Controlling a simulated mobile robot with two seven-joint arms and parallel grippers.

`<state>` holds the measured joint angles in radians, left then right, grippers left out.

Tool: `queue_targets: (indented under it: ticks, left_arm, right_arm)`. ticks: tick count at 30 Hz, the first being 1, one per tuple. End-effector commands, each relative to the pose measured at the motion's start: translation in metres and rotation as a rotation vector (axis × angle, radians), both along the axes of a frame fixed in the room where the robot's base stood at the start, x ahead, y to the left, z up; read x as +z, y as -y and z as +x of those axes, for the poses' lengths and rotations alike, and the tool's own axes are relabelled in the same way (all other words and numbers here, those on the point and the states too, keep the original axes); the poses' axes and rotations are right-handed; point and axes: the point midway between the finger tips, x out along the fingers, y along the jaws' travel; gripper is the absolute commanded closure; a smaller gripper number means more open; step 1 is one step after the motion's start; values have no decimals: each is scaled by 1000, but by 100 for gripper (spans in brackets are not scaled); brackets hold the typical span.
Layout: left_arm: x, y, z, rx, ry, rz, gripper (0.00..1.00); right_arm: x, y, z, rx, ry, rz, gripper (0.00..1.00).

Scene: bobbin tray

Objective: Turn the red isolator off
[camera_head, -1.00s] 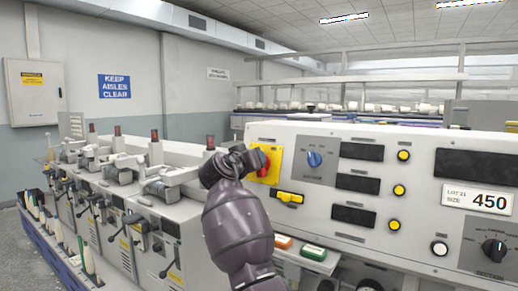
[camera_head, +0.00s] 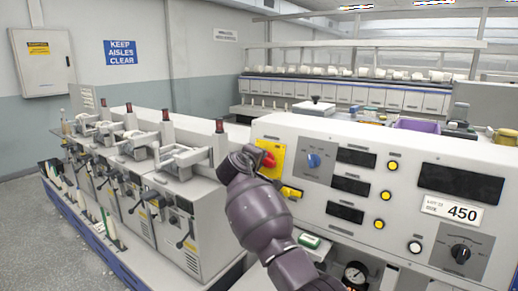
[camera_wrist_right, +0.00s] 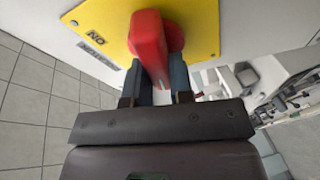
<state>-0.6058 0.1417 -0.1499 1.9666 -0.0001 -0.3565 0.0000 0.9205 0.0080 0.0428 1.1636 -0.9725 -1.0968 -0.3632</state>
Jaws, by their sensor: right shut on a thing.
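The red isolator handle (camera_head: 269,159) sits on a yellow plate (camera_head: 279,149) at the left end of the grey control panel. The wrist view shows the red handle (camera_wrist_right: 149,46) close up on the yellow plate (camera_wrist_right: 205,22), with an "ON" label and another label at left. My right gripper (camera_head: 254,158) is at the handle in the head view, partly covering it. In the wrist view the two fingers of my right gripper (camera_wrist_right: 158,72) lie on either side of the handle, shut on it. My left gripper is not in view.
The panel (camera_head: 360,135) also carries a blue knob (camera_head: 314,160), a yellow switch (camera_head: 291,192), a black selector knob (camera_head: 460,253) and several yellow buttons. A row of grey machine units (camera_head: 175,225) stands close at the left. Open floor (camera_head: 40,165) lies farther left.

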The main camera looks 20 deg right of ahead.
Motion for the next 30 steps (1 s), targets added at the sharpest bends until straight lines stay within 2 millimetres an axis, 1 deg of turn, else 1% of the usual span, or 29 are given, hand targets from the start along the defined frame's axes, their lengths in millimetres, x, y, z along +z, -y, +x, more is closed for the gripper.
queue_targets:
  ticks: [4, 12, 30]
  left_arm:
    - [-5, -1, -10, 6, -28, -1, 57]
    - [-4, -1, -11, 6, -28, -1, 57]
    - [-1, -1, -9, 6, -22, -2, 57]
  right_arm:
    - [0, 0, 0, 23, -77, -60, 100]
    - [-2, 0, 0, 51, -164, -128, 100]
    - [-2, 0, 0, 60, -193, -152, 100]
